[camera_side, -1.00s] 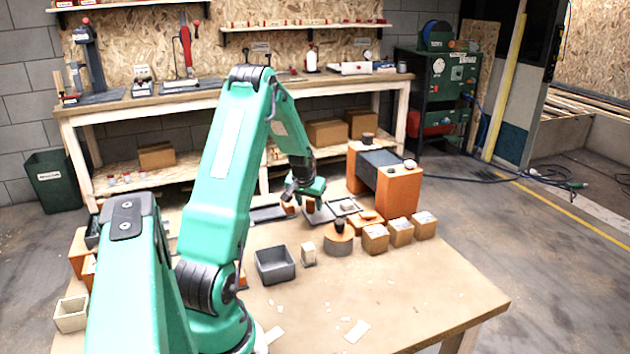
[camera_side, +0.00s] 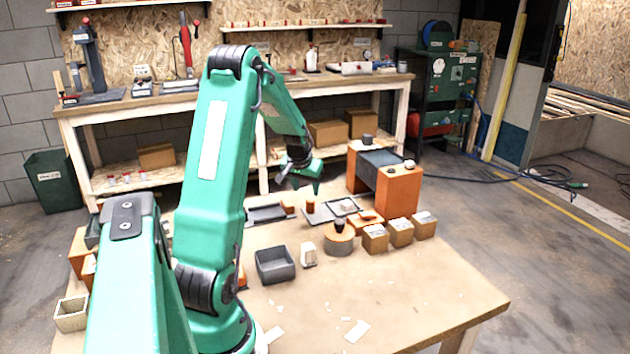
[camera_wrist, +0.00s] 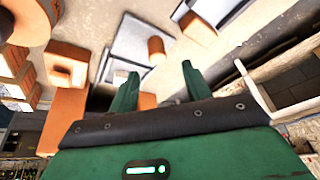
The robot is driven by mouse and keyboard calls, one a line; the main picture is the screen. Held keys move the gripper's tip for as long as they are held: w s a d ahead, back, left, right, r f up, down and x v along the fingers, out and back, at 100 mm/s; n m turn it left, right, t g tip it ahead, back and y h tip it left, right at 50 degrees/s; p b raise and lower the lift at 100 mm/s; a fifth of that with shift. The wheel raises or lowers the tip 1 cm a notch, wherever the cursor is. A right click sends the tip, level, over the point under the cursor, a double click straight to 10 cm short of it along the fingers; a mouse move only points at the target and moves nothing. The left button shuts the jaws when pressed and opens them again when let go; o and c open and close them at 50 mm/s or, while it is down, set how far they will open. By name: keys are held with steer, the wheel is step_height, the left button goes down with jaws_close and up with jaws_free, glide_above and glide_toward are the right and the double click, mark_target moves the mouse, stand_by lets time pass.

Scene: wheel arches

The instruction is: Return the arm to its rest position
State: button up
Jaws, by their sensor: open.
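My gripper (camera_side: 302,185) hangs in the air above the far part of the table (camera_side: 420,290), to the left of the orange and grey arch-like block (camera_side: 399,190). In the wrist view, the two green fingers of my gripper (camera_wrist: 160,85) stand apart with nothing held between them. Below and beyond them, an orange cylinder (camera_wrist: 156,50) stands on a grey tray (camera_wrist: 128,42). In the side view the orange cylinder (camera_side: 310,205) stands just below the fingertips, apart from them.
Several small brown boxes (camera_side: 400,233) line the right side. A round wooden block (camera_side: 338,243) with a dark top piece, a white block (camera_side: 308,254) and a grey bin (camera_side: 275,266) stand nearer. The front right of the table is mostly clear, with small white scraps.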

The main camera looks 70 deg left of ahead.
stand_by(0.3)
steer(key=w+d+r+m+t, duration=0.1)
steer(key=d+r, duration=0.3)
steer(key=d, duration=0.3)
steer(key=w+d+r+m+h, duration=0.1)
steer(key=d+r+m, duration=0.1)
steer(key=d+r, duration=0.35)
steer(key=w+d+r+m+t, duration=0.1)
steer(key=d+r, duration=0.2)
steer(key=d, duration=0.6)
steer(key=s+d+r+m+h, duration=0.1)
steer(key=s+d+m, duration=0.1)
steer(key=s+d, duration=0.4)
steer(key=s+d+r+m+h, duration=0.1)
steer(key=s+d, duration=0.5)
steer(key=d, duration=0.6)
steer(key=shift+s+d+r+m+t, duration=0.2)
steer(key=shift+d+r+m+t, duration=0.25)
steer(key=shift+m, duration=0.65)
